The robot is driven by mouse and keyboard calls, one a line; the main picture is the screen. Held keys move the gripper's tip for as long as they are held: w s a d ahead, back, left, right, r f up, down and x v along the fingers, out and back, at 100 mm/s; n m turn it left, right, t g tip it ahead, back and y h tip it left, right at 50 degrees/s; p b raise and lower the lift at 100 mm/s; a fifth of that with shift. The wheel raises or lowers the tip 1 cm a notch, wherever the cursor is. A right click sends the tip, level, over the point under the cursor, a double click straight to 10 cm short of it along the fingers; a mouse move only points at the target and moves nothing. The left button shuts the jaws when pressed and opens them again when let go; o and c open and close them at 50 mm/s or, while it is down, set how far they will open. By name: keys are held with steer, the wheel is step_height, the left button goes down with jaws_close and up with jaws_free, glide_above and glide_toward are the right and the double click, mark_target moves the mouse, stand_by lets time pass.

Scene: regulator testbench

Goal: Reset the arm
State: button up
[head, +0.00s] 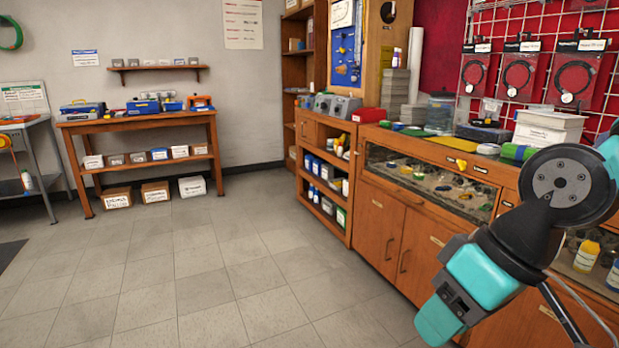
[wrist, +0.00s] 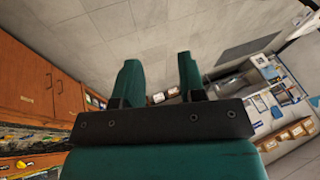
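My gripper (head: 440,318) hangs in the lower right of the head view, at the end of my teal and black arm. It points down and to the left, in the open space in front of the wooden cabinets. In the wrist view, my gripper (wrist: 159,78) shows two teal fingers with a clear gap between them. It is open, and nothing is between the fingers. Bare floor and distant shelving show past the fingertips. The gripper touches nothing that I can see.
A wooden cabinet counter (head: 390,222) with glass-fronted display drawers runs along the right, close behind my arm. A wooden workbench (head: 140,121) stands at the back left, with boxes on and below it. The tiled floor (head: 205,265) in the middle is clear.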

steer(key=s+n+g, duration=0.1)
steer(key=s, duration=0.6)
step_height(320, 180, up, 19)
steer(key=p, duration=1.8)
steer(key=shift+w+h, duration=0.25)
steer(key=shift+h, duration=0.05)
steer(key=shift+f, duration=0.15)
steer(key=shift+d, duration=0.1)
